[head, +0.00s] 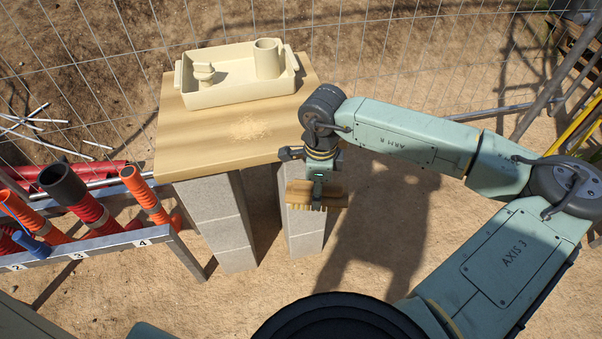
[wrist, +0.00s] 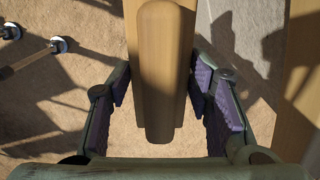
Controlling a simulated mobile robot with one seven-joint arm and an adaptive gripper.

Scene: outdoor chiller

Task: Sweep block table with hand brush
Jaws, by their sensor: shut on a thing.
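The block table (head: 190,140) is a wooden top on grey concrete block legs, left of centre in the head view. A pale heap of crumbs or dust (head: 250,128) lies on the bare front part of its top. My gripper (head: 318,178) is off the table's front right corner. It is shut on the wooden hand brush (head: 300,195), which hangs over open ground. In the wrist view the brush's rounded wooden handle (wrist: 165,75) sits between the purple-padded fingers.
A cream tray (head: 215,95) holding a cup (head: 267,58) and a small cream piece (head: 204,73) stands on the table's rear. A numbered rack (head: 110,243) with orange and red tubes stands close left. A wire fence (head: 350,40) runs behind. The table's front right is clear.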

